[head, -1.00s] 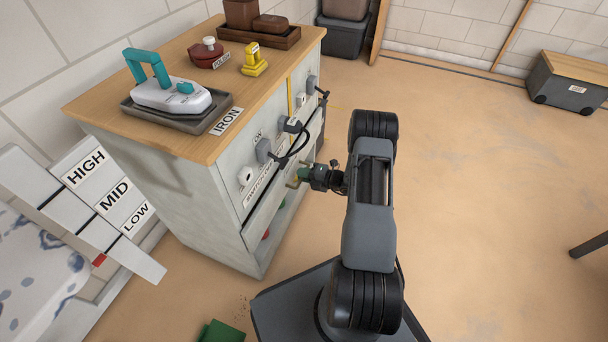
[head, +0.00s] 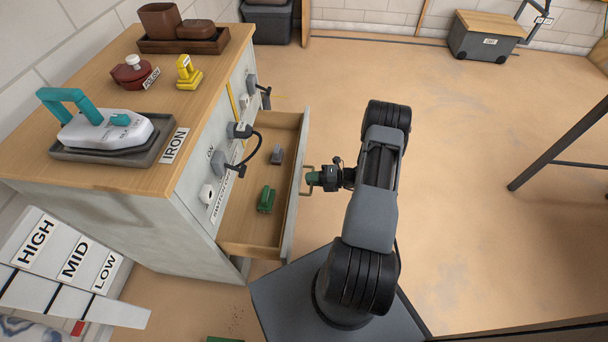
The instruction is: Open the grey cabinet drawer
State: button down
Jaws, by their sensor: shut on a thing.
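The grey cabinet (head: 120,220) stands at the left with a wooden top. Its drawer (head: 238,222) is pulled well out to the right, with a grey front and a wooden inside. A green object (head: 266,199) and a small grey object (head: 277,155) lie in it. The brass-coloured drawer handle (head: 304,181) sticks out from the drawer front. My gripper (head: 313,178) is shut on this handle, and its fingertips partly hide it.
An iron (head: 105,131) on a tray, a red-brown pot (head: 132,73), a yellow object (head: 188,73) and a brown tray (head: 182,45) stand on the cabinet top. Plugs and a black cable (head: 257,150) hang above the drawer. Open floor (head: 470,200) lies to the right.

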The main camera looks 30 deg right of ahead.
jog(key=shift+f+v, duration=0.15)
jog(key=shift+v, duration=0.7)
jog(key=shift+f+v, duration=0.2)
jog(key=shift+v, duration=0.7)
jog(key=shift+s, duration=0.2)
jog(key=c, duration=1.2)
grip_release()
jog(key=shift+w+d, duration=0.1)
jog(key=shift+d, duration=0.1)
jog(key=p+v, duration=0.2)
jog(key=v, duration=1.1)
jog(key=shift+d, duration=0.25)
